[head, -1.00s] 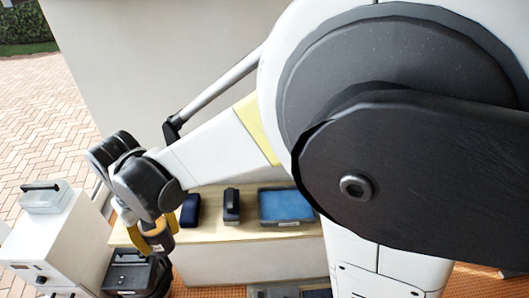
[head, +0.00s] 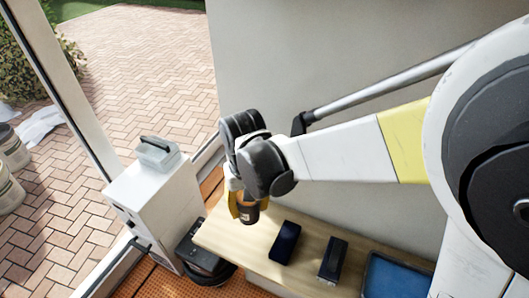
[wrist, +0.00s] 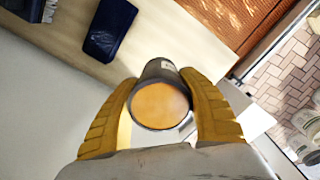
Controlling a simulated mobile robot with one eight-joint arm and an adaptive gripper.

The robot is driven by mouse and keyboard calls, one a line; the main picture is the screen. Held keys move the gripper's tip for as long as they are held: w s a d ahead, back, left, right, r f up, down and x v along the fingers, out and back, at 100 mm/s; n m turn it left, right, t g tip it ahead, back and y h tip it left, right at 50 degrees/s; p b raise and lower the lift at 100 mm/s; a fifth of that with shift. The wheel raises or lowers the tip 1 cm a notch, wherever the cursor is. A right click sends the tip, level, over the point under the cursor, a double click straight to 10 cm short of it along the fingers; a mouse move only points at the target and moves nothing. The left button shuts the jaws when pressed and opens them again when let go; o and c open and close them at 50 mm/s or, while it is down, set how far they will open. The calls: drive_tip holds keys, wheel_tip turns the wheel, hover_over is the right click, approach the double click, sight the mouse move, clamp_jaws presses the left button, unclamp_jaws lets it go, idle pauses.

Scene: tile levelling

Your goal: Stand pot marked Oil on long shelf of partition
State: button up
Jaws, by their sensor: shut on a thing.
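A dark pot with an orange-tan top (wrist: 160,105) is between the yellow fingers of my gripper (wrist: 162,110) in the wrist view. The fingers are shut on it from both sides. In the head view my gripper (head: 247,205) holds the pot (head: 249,214) at the left end of a pale wooden shelf (head: 262,262) along the wall. I cannot tell whether the pot's base touches the shelf. A small label shows on the pot, but its writing is too small to read.
On the shelf stand a dark blue case (head: 285,242), a black block-like object (head: 333,260) and a blue tray (head: 395,278). A white cabinet (head: 150,205) with a clear box (head: 157,153) on top and a black container (head: 203,255) stand to the left.

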sight(250, 218)
drive_tip(key=shift+f+b, duration=0.75)
drive_tip(key=shift+f, duration=2.1)
drive_tip(key=o, duration=1.3)
drive_tip(key=shift+o, duration=0.2)
wheel_tip(250, 218, up, 12)
drive_tip(key=p, duration=0.3)
drive_tip(key=shift+w+r, duration=0.1)
drive_tip(key=shift+r, duration=0.1)
drive_tip(key=s+d+r+m+t, duration=0.1)
drive_tip(key=s+d+r+t, duration=0.1)
drive_tip(key=d, duration=0.6)
drive_tip(key=s+d+r+m+t, duration=0.2)
drive_tip(key=d+r, duration=0.1)
drive_tip(key=d, duration=0.6)
drive_tip(key=s+d+r+m+t, duration=0.1)
drive_tip(key=s+d+r+t, duration=0.1)
drive_tip(key=d, duration=0.6)
drive_tip(key=shift+d+r+m+t, duration=0.25)
drive_tip(key=shift+r+m+t, duration=0.05)
drive_tip(key=shift+t, duration=0.3)
